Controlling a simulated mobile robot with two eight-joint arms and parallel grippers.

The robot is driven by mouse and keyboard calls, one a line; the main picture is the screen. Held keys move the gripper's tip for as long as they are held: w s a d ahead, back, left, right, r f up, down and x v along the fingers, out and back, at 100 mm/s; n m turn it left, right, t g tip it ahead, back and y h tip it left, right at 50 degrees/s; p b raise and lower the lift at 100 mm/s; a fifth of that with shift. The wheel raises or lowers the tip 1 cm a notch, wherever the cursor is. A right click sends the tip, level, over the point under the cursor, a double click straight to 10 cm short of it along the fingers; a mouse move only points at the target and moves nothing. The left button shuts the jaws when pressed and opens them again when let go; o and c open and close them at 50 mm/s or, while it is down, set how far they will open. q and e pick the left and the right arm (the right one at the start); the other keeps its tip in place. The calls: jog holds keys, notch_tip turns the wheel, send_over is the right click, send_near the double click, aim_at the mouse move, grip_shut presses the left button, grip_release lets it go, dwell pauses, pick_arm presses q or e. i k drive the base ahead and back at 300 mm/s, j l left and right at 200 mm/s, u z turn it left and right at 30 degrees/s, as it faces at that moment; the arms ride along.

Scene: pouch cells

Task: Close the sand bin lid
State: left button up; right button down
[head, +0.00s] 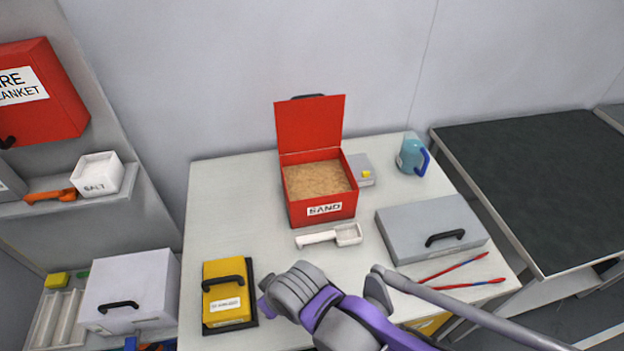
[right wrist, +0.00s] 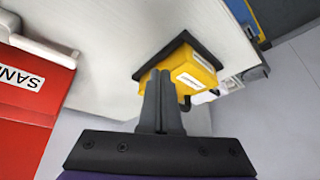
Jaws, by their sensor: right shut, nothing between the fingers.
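The red sand bin (head: 322,209) stands on the white table with a SAND label on its front, and part of it shows at the left of the right wrist view (right wrist: 30,95). Its red lid (head: 309,124) is open, standing up at the back edge, with a dark handle on its top edge. Sand (head: 317,180) shows inside. My right gripper (right wrist: 160,85) is shut and empty. In the head view its arm comes in at the lower right, and the hand is near the table's front, right of the yellow case and well in front of the bin. My left gripper is out of view.
A white scoop (head: 330,236) lies before the bin. A yellow case (head: 227,291) stands at front left, a grey case (head: 432,229) to the right. A small grey box (head: 359,171) and blue jug (head: 412,157) are behind. The table left of the bin is clear.

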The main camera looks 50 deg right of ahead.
aim_at(313, 122)
jog(key=z, duration=1.75)
